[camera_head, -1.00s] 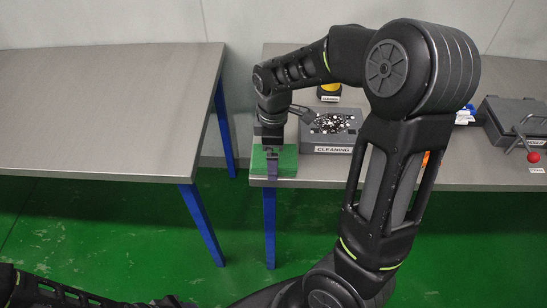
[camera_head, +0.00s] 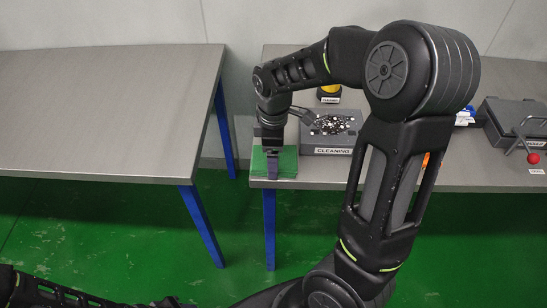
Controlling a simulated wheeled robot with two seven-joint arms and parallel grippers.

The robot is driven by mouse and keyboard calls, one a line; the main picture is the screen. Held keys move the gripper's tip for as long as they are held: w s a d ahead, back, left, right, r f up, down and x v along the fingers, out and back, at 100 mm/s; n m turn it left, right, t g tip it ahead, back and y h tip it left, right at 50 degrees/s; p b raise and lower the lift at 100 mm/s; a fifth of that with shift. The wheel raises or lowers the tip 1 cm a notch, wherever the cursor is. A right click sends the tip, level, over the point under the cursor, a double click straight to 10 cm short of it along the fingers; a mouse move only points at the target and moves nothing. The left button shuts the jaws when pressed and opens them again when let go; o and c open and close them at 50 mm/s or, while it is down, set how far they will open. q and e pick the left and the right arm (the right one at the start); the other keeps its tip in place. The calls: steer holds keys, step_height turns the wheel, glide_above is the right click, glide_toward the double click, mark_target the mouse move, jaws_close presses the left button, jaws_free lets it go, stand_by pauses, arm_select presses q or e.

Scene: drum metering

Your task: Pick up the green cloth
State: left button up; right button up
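The green cloth (camera_head: 287,163) lies at the left front corner of the right table, its front edge near the table's edge. My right gripper (camera_head: 271,172) points down over the cloth, and its fingers reach the cloth's middle. The fingers hide part of the cloth, and I cannot tell whether they are open or closed on it. My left arm shows only in part at the lower left, and its gripper is out of view.
A grey box labelled CLEANING (camera_head: 334,151) stands right of the cloth, with a yellow-and-black container (camera_head: 329,91) behind it. A grey device with a red-knobbed lever (camera_head: 532,157) stands at the far right. The left table (camera_head: 95,110) is bare, with a gap between the tables.

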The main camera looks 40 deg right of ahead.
step_height(320, 180, up, 10)
steer(key=shift+b, duration=0.35)
stand_by(0.5)
